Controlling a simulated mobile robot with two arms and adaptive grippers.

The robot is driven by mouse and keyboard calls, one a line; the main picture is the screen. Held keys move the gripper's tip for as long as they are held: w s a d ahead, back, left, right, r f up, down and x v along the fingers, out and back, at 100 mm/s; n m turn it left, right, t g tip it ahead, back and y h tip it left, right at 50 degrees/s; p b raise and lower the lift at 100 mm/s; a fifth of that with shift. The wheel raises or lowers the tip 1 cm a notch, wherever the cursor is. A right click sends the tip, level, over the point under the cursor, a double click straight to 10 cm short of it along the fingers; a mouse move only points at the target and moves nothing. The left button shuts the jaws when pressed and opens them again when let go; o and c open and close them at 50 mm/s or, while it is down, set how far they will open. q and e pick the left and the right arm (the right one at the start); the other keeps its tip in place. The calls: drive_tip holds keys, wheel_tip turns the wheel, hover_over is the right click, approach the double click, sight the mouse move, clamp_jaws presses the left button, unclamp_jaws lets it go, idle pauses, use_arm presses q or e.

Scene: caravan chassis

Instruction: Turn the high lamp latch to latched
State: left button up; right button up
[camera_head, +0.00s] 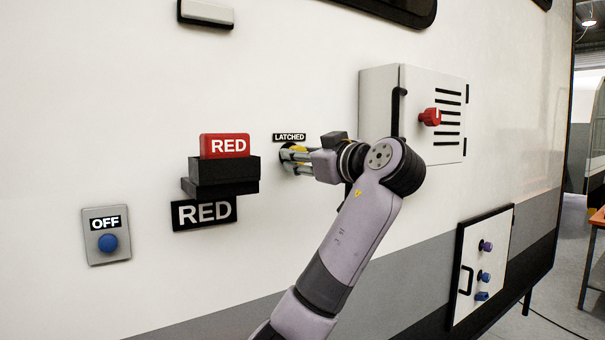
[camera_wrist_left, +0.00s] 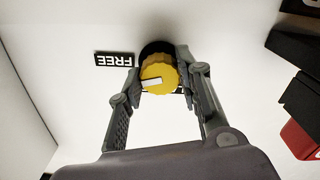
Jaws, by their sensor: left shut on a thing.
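The lamp latch is a yellow round knob (camera_wrist_left: 158,74) with a white pointer bar, on a dark base on the white wall. In the left wrist view the bar lies nearly level, on the side of the FREE label (camera_wrist_left: 115,59). My left gripper (camera_wrist_left: 157,82) is shut on the knob, one finger on each side. In the head view the gripper (camera_head: 296,160) mostly hides the knob, and only bits of yellow show. The LATCHED label (camera_head: 289,137) is just above it. My right gripper is not in view.
Left of the latch are a red block (camera_head: 225,146) on a black holder (camera_head: 221,177) and a grey OFF panel (camera_head: 106,235) with a blue button. Right of it are a vented box (camera_head: 427,82) with a red knob (camera_head: 430,117) and a low hatch (camera_head: 482,262).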

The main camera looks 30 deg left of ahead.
use_arm(q)
drive_tip(key=shift+n+b, duration=2.15)
drive_tip(key=shift+n, duration=5.15)
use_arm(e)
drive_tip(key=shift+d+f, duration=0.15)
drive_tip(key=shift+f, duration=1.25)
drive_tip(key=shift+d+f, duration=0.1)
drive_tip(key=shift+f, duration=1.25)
use_arm(q)
drive_tip(key=shift+f, duration=0.1)
drive_tip(key=o, duration=1.2)
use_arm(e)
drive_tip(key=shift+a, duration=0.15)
use_arm(q)
drive_tip(key=shift+d, duration=0.1)
drive_tip(key=v, duration=1.2)
